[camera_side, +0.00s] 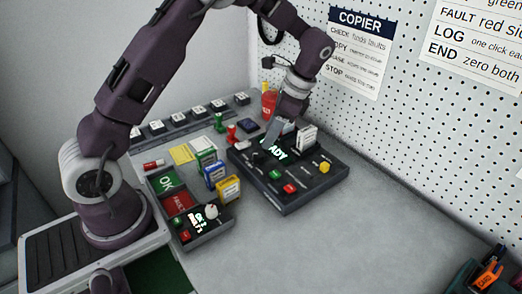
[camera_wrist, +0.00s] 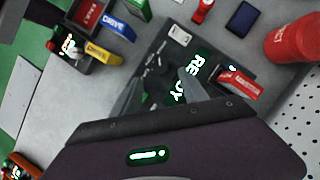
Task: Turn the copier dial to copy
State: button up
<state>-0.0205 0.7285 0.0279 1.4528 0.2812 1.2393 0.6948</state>
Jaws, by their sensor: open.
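The copier (camera_side: 312,190) is a black box on the grey table, and it also shows in the wrist view (camera_wrist: 143,62). Its lit display (camera_side: 279,149) reads READY, partly covered by my gripper in the side view. A green button (camera_side: 275,174), a red button (camera_side: 289,188) and a yellow knob (camera_side: 324,167) sit on its top. My gripper (camera_side: 270,141) is open and low over the copier's back left part, with its fingers (camera_wrist: 163,92) pointing down at the panel. I cannot make out the dial or its setting clearly; the fingers hide part of the panel.
White-labelled drive (camera_side: 307,138) stands in the copier. Green, blue and yellow drives (camera_side: 229,190) stand left of it, beside the OK tray (camera_side: 166,182) and a small tester (camera_side: 207,232). A red cylinder (camera_wrist: 293,42) stands behind.

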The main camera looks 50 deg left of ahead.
aim_at(259, 154)
jog(key=x, duration=0.7)
jog(key=shift+f, duration=0.2)
jog(key=shift+w, duration=0.1)
grip_shut()
